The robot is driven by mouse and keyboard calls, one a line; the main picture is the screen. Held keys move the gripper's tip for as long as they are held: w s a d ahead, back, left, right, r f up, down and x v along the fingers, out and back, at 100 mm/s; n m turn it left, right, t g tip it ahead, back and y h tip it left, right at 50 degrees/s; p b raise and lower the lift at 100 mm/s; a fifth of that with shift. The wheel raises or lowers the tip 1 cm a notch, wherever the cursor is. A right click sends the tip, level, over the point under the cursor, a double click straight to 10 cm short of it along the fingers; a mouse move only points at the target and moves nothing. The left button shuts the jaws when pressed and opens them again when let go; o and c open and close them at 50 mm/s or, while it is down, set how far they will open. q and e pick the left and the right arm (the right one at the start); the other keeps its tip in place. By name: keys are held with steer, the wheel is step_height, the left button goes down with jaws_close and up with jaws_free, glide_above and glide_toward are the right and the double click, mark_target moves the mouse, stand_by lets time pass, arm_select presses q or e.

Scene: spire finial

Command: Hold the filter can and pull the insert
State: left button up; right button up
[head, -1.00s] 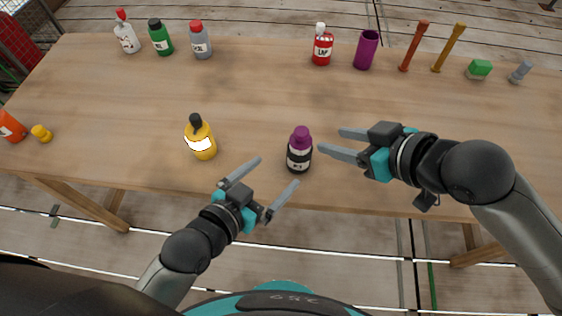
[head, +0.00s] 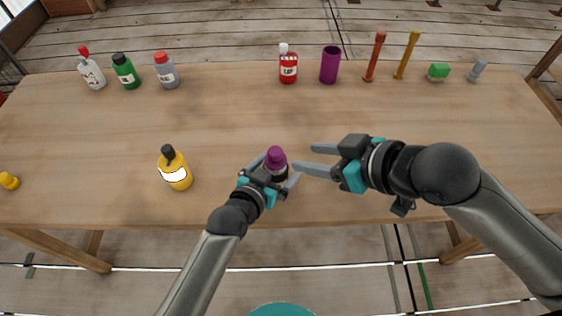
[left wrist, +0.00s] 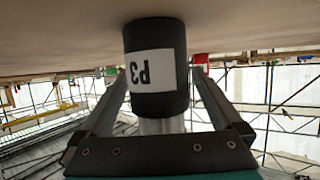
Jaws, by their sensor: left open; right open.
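The dark filter can (head: 278,173) with a white label stands on the table near its front edge. A purple insert (head: 275,157) sits in its top. My left gripper (head: 275,168) is open, with one finger on each side of the can. In the left wrist view the can (left wrist: 155,90) is between the fingers, with a gap visible on each side, and its label appears upside down. My right gripper (head: 304,157) is open and empty, just right of the can at about the insert's height.
A yellow bottle (head: 175,172) stands left of the can. The table's middle (head: 230,115) is clear.

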arm_select(q)
steer(key=shift+w+d+f, duration=0.2)
steer(key=shift+w+d, duration=0.1)
steer(key=shift+w, duration=0.15)
steer(key=c, duration=1.4)
steer(key=shift+c, duration=0.2)
